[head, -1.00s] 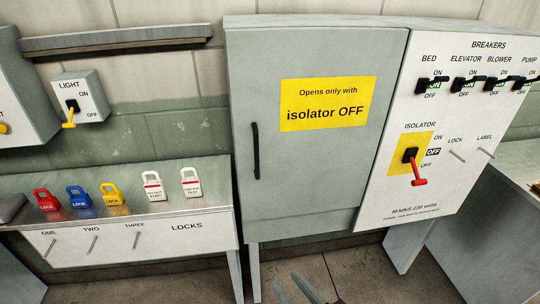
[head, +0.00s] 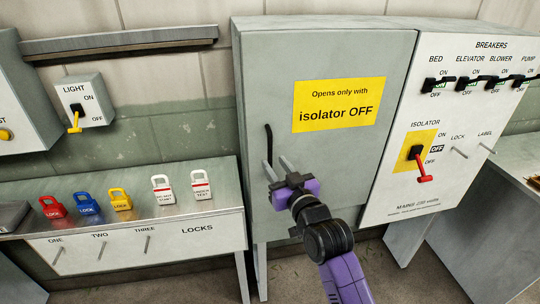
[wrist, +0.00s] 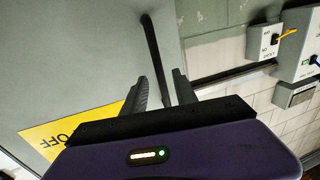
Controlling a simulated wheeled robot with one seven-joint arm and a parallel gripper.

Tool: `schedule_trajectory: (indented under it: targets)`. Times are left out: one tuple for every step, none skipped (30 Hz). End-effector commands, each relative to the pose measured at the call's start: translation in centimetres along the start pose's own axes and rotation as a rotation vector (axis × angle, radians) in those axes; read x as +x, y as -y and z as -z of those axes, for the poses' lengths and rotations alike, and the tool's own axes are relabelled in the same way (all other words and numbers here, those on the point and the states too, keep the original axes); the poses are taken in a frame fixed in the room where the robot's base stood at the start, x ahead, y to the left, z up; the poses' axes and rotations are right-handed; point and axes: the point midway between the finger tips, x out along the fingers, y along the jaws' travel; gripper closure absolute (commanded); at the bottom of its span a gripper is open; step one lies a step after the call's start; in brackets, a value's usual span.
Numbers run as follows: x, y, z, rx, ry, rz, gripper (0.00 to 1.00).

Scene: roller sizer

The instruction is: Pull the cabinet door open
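The grey cabinet door (head: 340,180) is shut and carries a yellow sign (head: 338,104) reading "Opens only with isolator OFF". Its black bar handle (head: 268,145) stands upright near the door's left edge. My gripper (head: 274,160) is at the handle's lower part with its fingers pointing at the door. In the wrist view the handle (wrist: 153,48) runs down between the two open fingers of my gripper (wrist: 160,76), with a gap on each side. The handle's lower end is hidden there. The red isolator lever (head: 421,168) points down toward OFF.
A panel of breakers (head: 455,84) adjoins the door on the right. A locks shelf (head: 150,235) with several coloured padlocks stands at left, close to the cabinet. A light switch (head: 76,118) is on the wall. Floor is free in front of the cabinet.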

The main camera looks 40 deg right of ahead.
Motion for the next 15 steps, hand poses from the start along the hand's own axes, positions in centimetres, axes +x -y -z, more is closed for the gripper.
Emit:
schedule_trajectory:
  targets:
    - [0.9, 0.0, 0.3, 0.0, 0.0, 0.0, 0.66]
    - [1.4, 0.0, 0.3, 0.0, 0.001, 0.0, 0.66]
    - [1.9, 0.0, 0.3, 0.0, 0.0, 0.001, 0.66]
    - [2.3, 0.0, 0.2, 0.0, 0.001, 0.001, 0.66]
    - [2.7, 0.0, 0.2, 0.0, -0.001, 0.001, 0.66]
    - [3.1, 0.0, 0.2, 0.0, 0.0, 0.0, 0.66]
    - [3.4, 0.0, 0.1, 0.0, 0.001, 0.0, 0.66]
    - [3.6, 0.0, 0.1, 0.0, 0.0, 0.0, 0.66]
    - [3.9, 0.0, 0.1, 0.0, 0.001, 0.0, 0.66]
    - [4.0, 0.0, 0.1, 0.0, 0.001, 0.0, 0.66]
    - [4.2, 0.0, 0.1, 0.0, 0.001, 0.0, 0.66]
    - [4.2, 0.0, 0.0, 0.0, 0.0, 0.0, 0.66]
    - [4.3, 0.0, 0.0, 0.001, 0.001, 0.0, 0.66]
    - [4.3, 0.0, 0.0, 0.001, 0.001, 0.0, 0.66]
    - [4.3, 0.0, 0.0, 0.001, 0.0, 0.0, 0.66]
